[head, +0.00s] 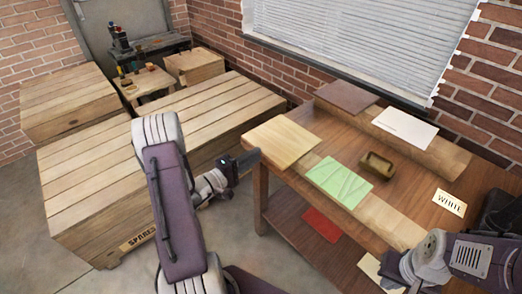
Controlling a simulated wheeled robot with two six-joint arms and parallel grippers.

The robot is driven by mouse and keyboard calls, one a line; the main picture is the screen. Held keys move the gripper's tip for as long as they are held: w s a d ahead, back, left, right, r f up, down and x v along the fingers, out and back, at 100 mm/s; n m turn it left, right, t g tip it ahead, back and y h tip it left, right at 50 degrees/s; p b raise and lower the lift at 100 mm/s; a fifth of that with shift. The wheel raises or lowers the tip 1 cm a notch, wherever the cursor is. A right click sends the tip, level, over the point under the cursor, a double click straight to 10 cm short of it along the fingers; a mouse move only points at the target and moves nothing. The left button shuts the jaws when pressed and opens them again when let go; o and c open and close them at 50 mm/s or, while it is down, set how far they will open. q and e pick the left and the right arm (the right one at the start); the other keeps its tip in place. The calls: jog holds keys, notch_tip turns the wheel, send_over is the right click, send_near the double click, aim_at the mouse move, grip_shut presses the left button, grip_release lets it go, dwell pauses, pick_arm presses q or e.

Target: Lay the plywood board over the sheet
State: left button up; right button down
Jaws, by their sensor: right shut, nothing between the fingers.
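The plywood board (281,141), a pale square panel, is at the left end of the workbench. A light green sheet (339,182) with thin darker lines lies flat to its right, uncovered. My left gripper (253,159) is at the board's left front edge; its fingers are small and dark, so I cannot tell whether they grip the board. My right gripper (392,284) is shut and empty at the bottom right, low by the front of the bench and partly cut off by the frame.
On the bench (420,167) are a small wooden tray (376,166), a brown panel (346,96), a white sheet (404,129) and a "WHITE" card (449,203). A red sheet (322,225) lies on the lower shelf. A large slatted crate (100,182) stands left.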

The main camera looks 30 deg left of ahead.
aim_at(260, 145)
pick_arm(q)
jog(key=shift+b+x, duration=0.5)
jog(key=shift+x, duration=0.95)
jog(key=shift+c, duration=0.3)
grip_shut()
jog(key=shift+r, duration=0.1)
notch_tip(260, 145, up, 3)
jog(key=shift+r+p, duration=0.1)
jog(key=shift+p, duration=0.75)
jog(key=shift+s+a, duration=0.1)
